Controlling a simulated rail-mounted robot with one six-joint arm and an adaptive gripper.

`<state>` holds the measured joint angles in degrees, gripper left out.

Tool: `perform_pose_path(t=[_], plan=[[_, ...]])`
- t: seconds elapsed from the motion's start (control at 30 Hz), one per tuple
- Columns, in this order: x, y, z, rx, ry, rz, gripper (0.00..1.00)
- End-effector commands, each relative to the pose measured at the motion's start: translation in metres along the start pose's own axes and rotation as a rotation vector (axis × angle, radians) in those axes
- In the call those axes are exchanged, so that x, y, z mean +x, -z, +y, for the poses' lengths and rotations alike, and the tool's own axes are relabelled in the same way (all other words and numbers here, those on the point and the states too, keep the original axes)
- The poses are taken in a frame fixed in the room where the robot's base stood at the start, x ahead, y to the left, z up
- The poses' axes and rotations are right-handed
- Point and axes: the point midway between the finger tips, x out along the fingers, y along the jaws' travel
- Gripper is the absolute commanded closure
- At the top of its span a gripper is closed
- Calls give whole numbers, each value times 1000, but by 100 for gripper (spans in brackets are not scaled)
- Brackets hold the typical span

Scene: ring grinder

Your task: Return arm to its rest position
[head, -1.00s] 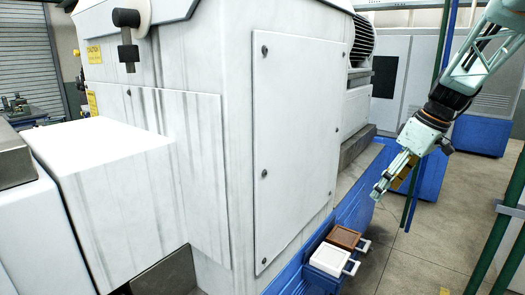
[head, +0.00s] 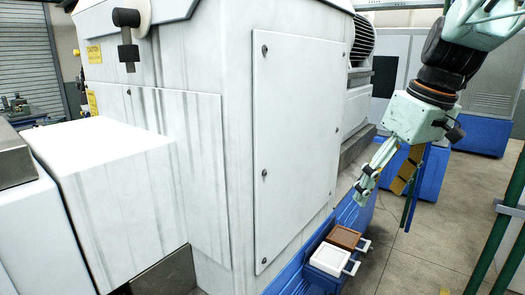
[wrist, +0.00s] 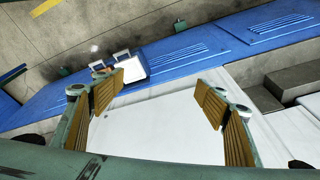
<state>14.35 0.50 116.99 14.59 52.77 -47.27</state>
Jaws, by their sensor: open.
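My gripper (head: 382,182) hangs from my arm at the right of the head view, pointing down and a little to the left. Its fingers are mint green with ribbed orange-brown pads. In the wrist view my gripper (wrist: 160,98) is open, with a wide gap between the pads and nothing held. Below it in that view lies the white machine panel. The gripper is in the air, above and to the right of the two small bins in the head view.
The large white grinder (head: 300,130) fills the left and middle. A brown bin (head: 343,236) and a white bin (head: 328,260) sit on its blue base (head: 355,212). Green posts (head: 500,225) stand at the right. Grey floor (head: 415,265) is clear between.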

Motion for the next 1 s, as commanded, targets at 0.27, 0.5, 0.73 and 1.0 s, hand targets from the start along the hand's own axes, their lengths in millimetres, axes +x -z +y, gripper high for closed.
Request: perform_pose_path(t=[0.27, 0.5, 0.73, 1.0], plan=[[-20, -31, -43, 59, -30, 0, 34], [-33, -61, -76, 114, -54, 3, 34], [-42, -92, -104, 166, -78, 9, 34], [-49, -130, -134, 229, -105, 22, 34]])
